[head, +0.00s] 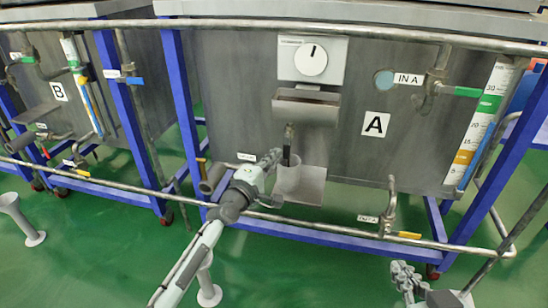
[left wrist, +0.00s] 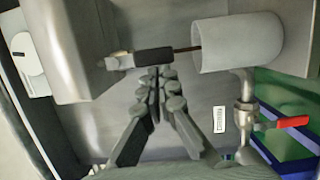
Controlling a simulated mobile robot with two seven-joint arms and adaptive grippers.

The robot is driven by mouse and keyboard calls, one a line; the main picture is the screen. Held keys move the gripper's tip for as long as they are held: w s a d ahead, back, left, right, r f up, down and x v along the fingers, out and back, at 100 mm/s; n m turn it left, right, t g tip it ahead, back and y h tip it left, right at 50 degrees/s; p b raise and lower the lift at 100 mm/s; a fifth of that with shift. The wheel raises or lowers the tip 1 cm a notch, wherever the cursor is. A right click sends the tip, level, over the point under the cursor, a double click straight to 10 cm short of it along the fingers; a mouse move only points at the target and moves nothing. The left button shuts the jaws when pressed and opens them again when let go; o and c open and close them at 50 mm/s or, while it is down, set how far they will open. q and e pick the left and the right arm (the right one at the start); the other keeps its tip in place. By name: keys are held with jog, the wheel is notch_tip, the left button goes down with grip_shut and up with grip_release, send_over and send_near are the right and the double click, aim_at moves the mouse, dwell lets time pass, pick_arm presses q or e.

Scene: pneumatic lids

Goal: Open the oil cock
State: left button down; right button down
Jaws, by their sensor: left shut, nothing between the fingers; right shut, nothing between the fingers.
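A small cock with a black handle (head: 288,138) hangs below the grey box on the front of tank A. In the left wrist view the black handle (left wrist: 154,57) lies along the line between box and cup. The handle points down toward a pale cup (head: 287,176), which also shows in the left wrist view (left wrist: 235,43). My left gripper (head: 275,157) is shut and empty, beside the handle's lower part. Its fingertips (left wrist: 155,78) appear very close to the handle; I cannot tell whether they touch. My right gripper (head: 404,274) is shut and empty at the lower right.
The grey box (head: 305,107) sits below a panel with a round dial (head: 311,60). A red-handled valve (left wrist: 292,122) is near the cup in the left wrist view. Pipes (head: 330,220) cross low in front of tank A.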

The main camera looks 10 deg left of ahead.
dwell(0.3)
pick_arm(q)
jog(key=v, duration=1.2)
